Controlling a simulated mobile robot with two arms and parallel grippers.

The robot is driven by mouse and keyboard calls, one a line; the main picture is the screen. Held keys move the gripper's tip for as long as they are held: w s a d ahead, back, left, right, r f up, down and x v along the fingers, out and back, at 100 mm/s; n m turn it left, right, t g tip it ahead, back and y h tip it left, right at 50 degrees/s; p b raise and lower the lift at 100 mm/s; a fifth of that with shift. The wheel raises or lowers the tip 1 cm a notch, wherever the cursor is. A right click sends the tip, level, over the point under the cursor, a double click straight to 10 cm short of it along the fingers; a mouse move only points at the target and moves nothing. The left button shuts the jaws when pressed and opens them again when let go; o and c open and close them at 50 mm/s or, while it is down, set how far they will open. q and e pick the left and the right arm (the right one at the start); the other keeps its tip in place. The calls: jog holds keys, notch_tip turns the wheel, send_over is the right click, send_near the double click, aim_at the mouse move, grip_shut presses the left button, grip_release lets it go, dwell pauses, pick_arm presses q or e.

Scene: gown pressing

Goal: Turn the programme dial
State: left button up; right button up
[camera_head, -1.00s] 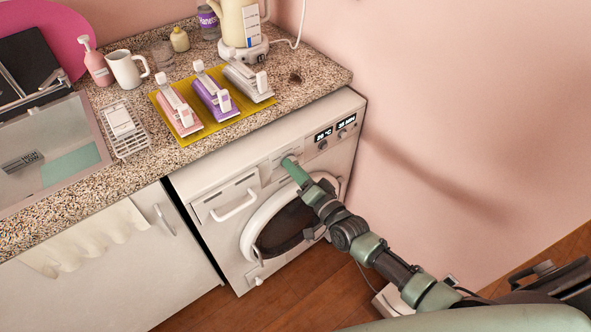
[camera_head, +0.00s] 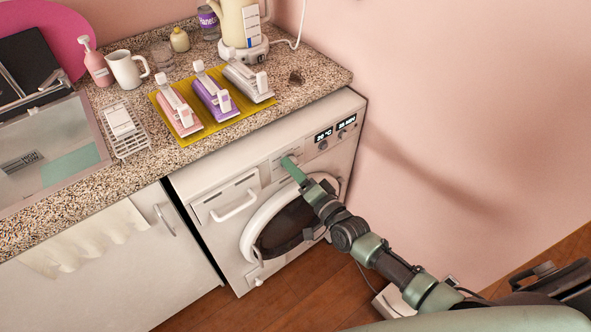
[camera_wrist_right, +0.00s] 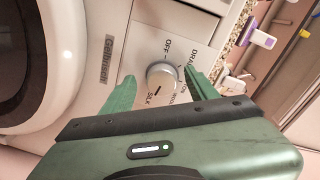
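The programme dial (camera_wrist_right: 162,80) is a round silver-white knob with a dark pointer mark, on the white washing machine (camera_head: 222,235). Labels around it include OFF, DRAIN and SILK. In the right wrist view, the green fingers of my right gripper (camera_wrist_right: 158,88) stand on either side of the dial. A gap shows between the left finger and the knob, so the gripper looks open around it. In the head view, my right gripper (camera_head: 291,163) reaches the machine's front panel and hides the dial. My left gripper is not in view.
Right of the gripper are two smaller knobs (camera_head: 323,145) under lit displays (camera_head: 334,131). The round door (camera_head: 290,225) is below, and a drawer handle (camera_head: 234,206) is at left. The speckled counter (camera_head: 320,82) overhangs above, holding a yellow mat with several dispensers.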

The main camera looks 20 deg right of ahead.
jog(key=shift+r, duration=0.1)
jog(key=v, duration=0.7)
jog(key=shift+s+d, duration=0.2)
jog(key=shift+s, duration=0.2)
dwell(0.4)
jog(key=s+d+f+n+g+h, duration=0.3)
jog(key=s+f, duration=0.4)
jog(key=f, duration=0.7)
jog(key=s+d+f+n+g, duration=0.1)
jog(key=s+f+n+g, duration=0.35)
jog(key=f, duration=1.05)
jog(key=s+f+n+g+h, duration=0.1)
jog(key=s+f+g, duration=0.3)
jog(key=s, duration=1.1)
jog(key=s+f+n+g, duration=0.3)
jog(key=s+f, duration=0.8)
jog(key=s, duration=0.5)
jog(key=shift+s+g+h, duration=0.25)
jog(key=shift+g+h, duration=0.15)
jog(key=shift+g, duration=0.35)
jog(key=shift+d+f, duration=0.1)
jog(key=shift+d, duration=0.05)
